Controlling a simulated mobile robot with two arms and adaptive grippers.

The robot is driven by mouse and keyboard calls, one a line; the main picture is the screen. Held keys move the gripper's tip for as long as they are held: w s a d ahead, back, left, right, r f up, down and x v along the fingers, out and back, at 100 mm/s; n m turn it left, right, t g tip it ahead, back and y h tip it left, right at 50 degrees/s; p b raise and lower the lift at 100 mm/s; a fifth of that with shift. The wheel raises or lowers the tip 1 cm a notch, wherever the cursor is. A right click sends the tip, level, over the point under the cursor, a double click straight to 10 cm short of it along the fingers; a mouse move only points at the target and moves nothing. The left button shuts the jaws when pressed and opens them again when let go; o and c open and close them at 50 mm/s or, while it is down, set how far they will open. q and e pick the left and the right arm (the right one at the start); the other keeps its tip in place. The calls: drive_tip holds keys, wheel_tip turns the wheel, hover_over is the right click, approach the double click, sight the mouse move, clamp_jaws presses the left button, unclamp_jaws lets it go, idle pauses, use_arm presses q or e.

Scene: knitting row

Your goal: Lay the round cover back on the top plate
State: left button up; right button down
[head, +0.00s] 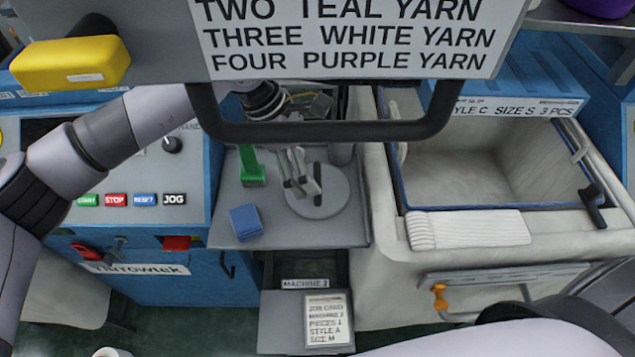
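The grey top plate (275,222) is in the middle of the head view. A light grey round disc with a dark upright bar, which looks like the round cover (335,203), is over the plate's right part. It appears flat; I cannot tell whether it is fully seated. My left gripper (301,188) reaches down from above, its fingers over the disc's left part, next to the dark bar. I cannot tell whether the fingers touch or grip the bar. My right gripper is out of view.
A green upright piece (251,168) and a blue block (246,222) stand on the plate left of the disc. A large bin (480,175) is at right, and a button panel (130,200) at left.

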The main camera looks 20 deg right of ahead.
sight(315, 175)
use_arm(q)
drive_tip(key=p+x, duration=0.1)
drive_tip(key=x, duration=0.2)
drive_tip(key=shift+f+p, duration=0.35)
drive_tip(key=shift+p, duration=0.05)
drive_tip(key=shift+d+f, duration=0.15)
drive_tip(key=shift+f, duration=0.4)
drive_tip(key=shift+c, duration=0.5)
drive_tip(key=shift+r, duration=0.1)
drive_tip(key=c, duration=1.6)
